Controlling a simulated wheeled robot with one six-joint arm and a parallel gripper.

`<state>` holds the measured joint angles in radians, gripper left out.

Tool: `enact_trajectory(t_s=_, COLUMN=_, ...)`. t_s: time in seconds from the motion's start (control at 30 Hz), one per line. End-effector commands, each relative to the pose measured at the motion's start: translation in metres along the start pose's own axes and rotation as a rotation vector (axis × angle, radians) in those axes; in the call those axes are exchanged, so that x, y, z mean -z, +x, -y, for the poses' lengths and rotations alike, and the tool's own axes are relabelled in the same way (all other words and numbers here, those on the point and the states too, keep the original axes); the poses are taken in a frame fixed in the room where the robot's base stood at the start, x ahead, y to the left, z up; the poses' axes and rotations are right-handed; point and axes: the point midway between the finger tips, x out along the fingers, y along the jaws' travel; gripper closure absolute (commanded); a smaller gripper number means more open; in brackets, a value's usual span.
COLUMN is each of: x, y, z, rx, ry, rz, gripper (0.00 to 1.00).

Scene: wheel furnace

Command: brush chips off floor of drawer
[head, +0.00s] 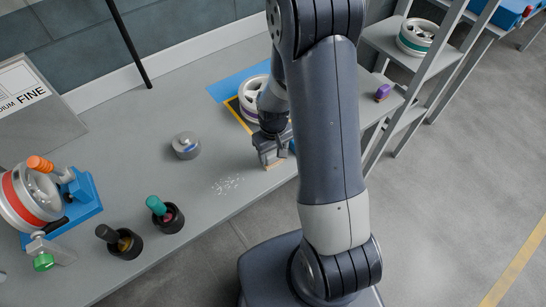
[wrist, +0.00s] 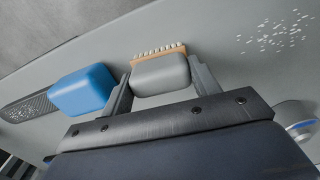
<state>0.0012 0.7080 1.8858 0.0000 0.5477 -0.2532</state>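White chips (head: 226,185) lie scattered on the grey bench top; they also show at the upper right of the wrist view (wrist: 275,34). No drawer can be made out. My gripper (head: 271,154) is low over the bench, to the right of the chips in the head view. In the wrist view its fingers (wrist: 163,90) are on either side of a brush (wrist: 160,74), shut on its grey grip. The brush has a wooden strip and pale bristles, and it is apart from the chips. Whether the bristles touch the bench is unclear.
A blue-handled file (wrist: 82,91) lies beside the gripper. A grey round knob-like part (head: 186,145) stands behind the chips. Dark cups with a teal handle (head: 157,205) and a black handle (head: 108,234) stand left. A wheel (head: 252,95) sits behind my gripper.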

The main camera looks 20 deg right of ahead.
Motion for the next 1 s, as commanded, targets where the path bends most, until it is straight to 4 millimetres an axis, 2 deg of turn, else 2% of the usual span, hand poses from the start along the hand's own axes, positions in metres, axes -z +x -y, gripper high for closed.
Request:
enact_trajectory(t_s=0.03, x=0.000, y=0.000, z=0.000, rx=0.000, ry=0.000, rz=0.000, gripper=0.48)
enact_trajectory(t_s=0.27, x=0.000, y=0.000, z=0.000, rx=0.000, ry=0.000, rz=0.000, gripper=0.65)
enact_trajectory(t_s=0.47, x=0.000, y=-0.005, z=0.000, rx=0.000, ry=0.000, rz=-0.001, gripper=0.65)
enact_trajectory(t_s=1.0, x=0.000, y=-0.038, z=0.000, rx=0.000, ry=0.000, rz=-0.001, gripper=0.65)
